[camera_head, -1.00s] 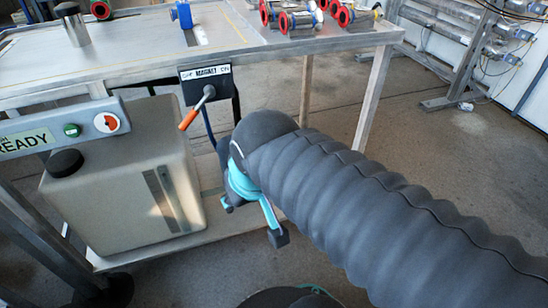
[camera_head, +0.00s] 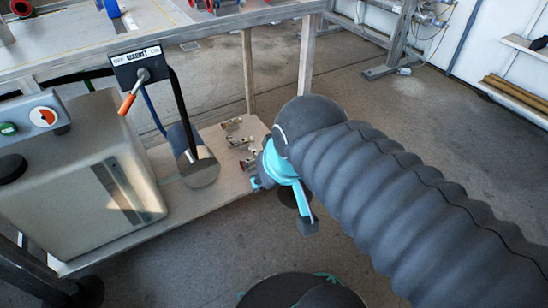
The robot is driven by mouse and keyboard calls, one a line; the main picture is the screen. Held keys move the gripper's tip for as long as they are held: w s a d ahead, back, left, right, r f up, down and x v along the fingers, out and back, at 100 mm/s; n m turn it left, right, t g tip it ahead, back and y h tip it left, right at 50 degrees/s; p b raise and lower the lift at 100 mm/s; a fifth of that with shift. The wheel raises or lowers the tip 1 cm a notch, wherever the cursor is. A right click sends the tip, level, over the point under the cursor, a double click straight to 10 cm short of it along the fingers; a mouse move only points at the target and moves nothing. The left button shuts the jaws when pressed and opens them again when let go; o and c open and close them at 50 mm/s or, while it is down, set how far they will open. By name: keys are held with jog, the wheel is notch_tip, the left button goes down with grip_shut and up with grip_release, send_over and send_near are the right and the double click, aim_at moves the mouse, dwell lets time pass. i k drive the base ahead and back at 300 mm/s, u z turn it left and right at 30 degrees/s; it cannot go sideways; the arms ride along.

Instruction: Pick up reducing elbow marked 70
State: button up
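Several small metal fittings with red ends (camera_head: 240,141) lie on the lower shelf of the bench, just left of my arm's end. Which of them is the reducing elbow marked 70 I cannot tell, as no marking is readable. My gripper (camera_head: 284,203), with turquoise and dark parts, hangs at the arm's end beside the right edge of that shelf. One turquoise finger with a dark pad shows; the other side is mostly hidden by the arm. I see no fitting held in it, but its opening is unclear.
A magnet switch box with an orange-tipped lever (camera_head: 138,75) hangs from the bench top (camera_head: 175,32). Bench legs (camera_head: 306,55) rise behind. Open floor (camera_head: 190,260) lies in front.

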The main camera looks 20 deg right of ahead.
aim_at(248, 164)
jog(key=z, duration=0.05)
jog(key=i, duration=0.35)
jog(key=u, duration=2.15)
jog(key=k, duration=0.65)
jog(key=z, duration=0.85)
